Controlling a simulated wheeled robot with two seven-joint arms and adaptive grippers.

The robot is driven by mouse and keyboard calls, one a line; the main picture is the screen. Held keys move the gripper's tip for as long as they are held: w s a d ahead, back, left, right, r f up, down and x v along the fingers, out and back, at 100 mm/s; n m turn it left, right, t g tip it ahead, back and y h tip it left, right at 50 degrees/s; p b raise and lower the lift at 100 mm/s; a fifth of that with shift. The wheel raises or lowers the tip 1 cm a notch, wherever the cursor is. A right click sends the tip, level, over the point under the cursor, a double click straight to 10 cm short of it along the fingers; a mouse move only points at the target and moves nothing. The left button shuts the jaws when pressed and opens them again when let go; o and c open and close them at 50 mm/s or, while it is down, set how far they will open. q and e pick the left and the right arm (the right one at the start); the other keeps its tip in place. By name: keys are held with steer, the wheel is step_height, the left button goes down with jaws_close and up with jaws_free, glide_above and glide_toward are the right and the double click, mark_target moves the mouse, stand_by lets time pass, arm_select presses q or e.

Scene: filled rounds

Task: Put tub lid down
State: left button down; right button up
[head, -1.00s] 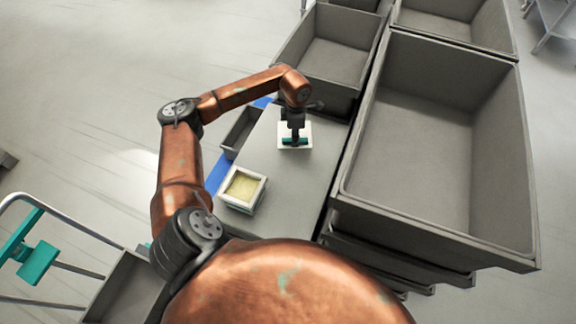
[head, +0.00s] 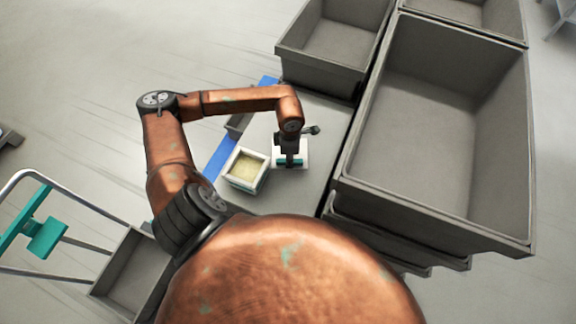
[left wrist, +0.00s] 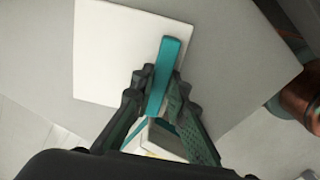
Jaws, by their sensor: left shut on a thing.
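The tub lid (head: 302,146) is a white square plate with a teal bar handle, which shows clearly in the left wrist view (left wrist: 110,55). My left gripper (head: 289,162) is shut on the lid's teal handle, with a finger on each side of it in the left wrist view (left wrist: 155,95). The lid is over the grey table top; whether it touches the surface I cannot tell. The white tub (head: 236,182) with pale yellow contents stands open just left of the lid. My right gripper is not in view.
A small grey bin (head: 236,125) and a blue strip (head: 219,160) lie along the table's left side. Large grey crates (head: 436,215) stand close on the right, another (head: 318,65) behind. Bare table (head: 285,200) lies in front of the lid.

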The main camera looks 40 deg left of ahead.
arm_select(q)
steer(key=shift+s+d, duration=0.3)
steer(key=shift+s, duration=0.3)
steer(key=shift+f, duration=1.8)
steer(key=shift+f, duration=0.2)
steer(key=c, duration=1.9)
jaws_free()
steer(key=shift+r, duration=0.1)
step_height(320, 180, up, 12)
steer(key=shift+r, duration=0.1)
